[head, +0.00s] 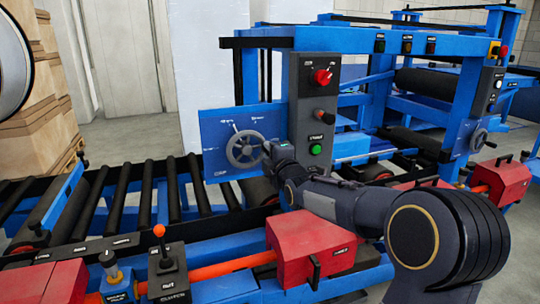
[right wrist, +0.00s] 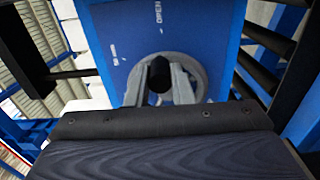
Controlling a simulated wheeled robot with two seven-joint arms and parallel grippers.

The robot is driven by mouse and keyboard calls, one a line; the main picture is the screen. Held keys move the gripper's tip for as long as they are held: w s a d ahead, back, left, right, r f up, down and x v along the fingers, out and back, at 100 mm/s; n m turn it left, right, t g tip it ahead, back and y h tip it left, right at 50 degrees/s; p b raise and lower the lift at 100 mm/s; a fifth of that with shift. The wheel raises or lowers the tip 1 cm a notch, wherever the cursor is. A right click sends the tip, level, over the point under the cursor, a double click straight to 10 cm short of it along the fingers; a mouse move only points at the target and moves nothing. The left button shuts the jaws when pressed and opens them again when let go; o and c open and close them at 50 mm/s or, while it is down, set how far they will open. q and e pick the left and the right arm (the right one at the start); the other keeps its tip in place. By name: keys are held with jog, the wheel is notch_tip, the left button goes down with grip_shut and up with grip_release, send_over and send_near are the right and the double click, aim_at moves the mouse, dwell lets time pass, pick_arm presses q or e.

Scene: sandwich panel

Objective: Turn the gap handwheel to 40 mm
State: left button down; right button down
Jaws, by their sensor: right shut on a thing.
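The grey spoked handwheel (head: 244,149) is mounted on a blue plate (head: 213,166) beside the rollers. My right gripper (head: 268,147) reaches the wheel's right side from the front and is shut on its dark knob. In the right wrist view the two pale fingers of my right gripper (right wrist: 160,82) stand on either side of the dark knob (right wrist: 160,74), with the grey wheel rim (right wrist: 201,74) behind. The plate carries small white marks and the word OPEN; the scale values are too small to read. My left gripper is not in view.
A grey control post (head: 306,110) with a red knob (head: 321,77) and a green button (head: 316,149) stands just right of the wheel. A red box (head: 305,243) lies below my right arm. An orange-topped lever (head: 159,231) stands front left. A second handwheel (head: 478,140) is far right.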

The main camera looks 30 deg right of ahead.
jog(key=shift+r+n, duration=0.4)
jog(key=shift+n, duration=0.1)
jog(key=shift+a, duration=0.1)
jog(key=c, duration=1.3)
grip_release()
jog(key=p+v, duration=0.1)
jog(key=v, duration=0.6)
jog(key=shift+s+f, duration=0.1)
jog(key=shift+s, duration=0.3)
